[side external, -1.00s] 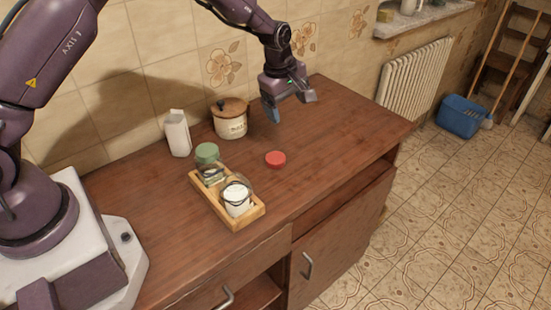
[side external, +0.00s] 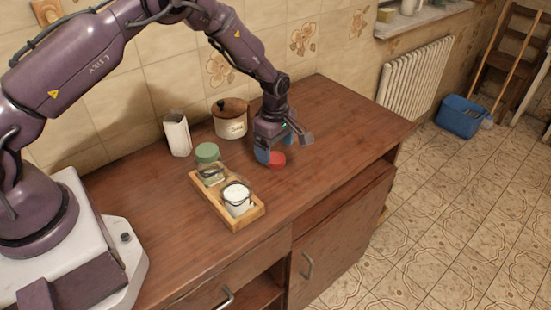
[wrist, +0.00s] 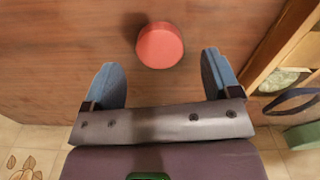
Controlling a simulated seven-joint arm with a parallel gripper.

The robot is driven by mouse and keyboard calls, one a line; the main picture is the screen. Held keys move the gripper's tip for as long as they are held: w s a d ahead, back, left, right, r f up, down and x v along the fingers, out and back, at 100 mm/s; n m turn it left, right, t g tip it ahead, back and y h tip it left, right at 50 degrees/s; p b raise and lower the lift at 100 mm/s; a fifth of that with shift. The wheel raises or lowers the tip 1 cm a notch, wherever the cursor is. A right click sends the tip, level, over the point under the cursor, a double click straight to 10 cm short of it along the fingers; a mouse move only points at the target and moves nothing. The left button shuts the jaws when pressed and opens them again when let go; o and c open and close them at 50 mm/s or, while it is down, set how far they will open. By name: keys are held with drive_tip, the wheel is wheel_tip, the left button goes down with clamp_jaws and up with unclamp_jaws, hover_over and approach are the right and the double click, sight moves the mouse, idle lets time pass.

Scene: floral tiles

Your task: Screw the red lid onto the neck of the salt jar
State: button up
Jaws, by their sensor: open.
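The red lid (side external: 277,159) lies flat on the wooden counter, to the right of the tray. In the wrist view the red lid (wrist: 160,45) is beyond the fingertips, roughly centred between them. My gripper (side external: 276,150) is open and empty, low over the counter at the lid; its two blue fingers also show in the wrist view (wrist: 162,78). An open glass jar with white contents (side external: 238,198), apparently the salt jar, stands upright in the near end of the wooden tray (side external: 222,222), its neck uncovered.
A green-lidded glass jar (side external: 208,158) stands in or beside the tray's far end. A white carton (side external: 177,135) and a cream canister with a wooden lid (side external: 230,122) stand by the wall. The counter's right part (side external: 350,123) is clear.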

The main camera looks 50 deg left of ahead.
sight(275, 157)
drive_tip(key=shift+f, duration=1.55)
drive_tip(key=c, duration=1)
drive_tip(key=shift+r, duration=0.1)
drive_tip(key=shift+r, duration=0.5)
drive_tip(key=r, duration=0.2)
drive_tip(key=shift+s+r, duration=0.2)
drive_tip(key=shift+r, duration=0.15)
drive_tip(key=s+r, duration=0.9)
drive_tip(key=s, duration=0.4)
drive_tip(key=d+r+m, duration=0.1)
drive_tip(key=d, duration=0.1)
drive_tip(key=s+d+r+m, duration=0.1)
drive_tip(key=d+r, duration=0.1)
drive_tip(key=s+d+r+m, duration=0.1)
drive_tip(key=d, duration=0.1)
drive_tip(key=shift+s+d+r, duration=0.15)
drive_tip(key=shift+d, duration=0.05)
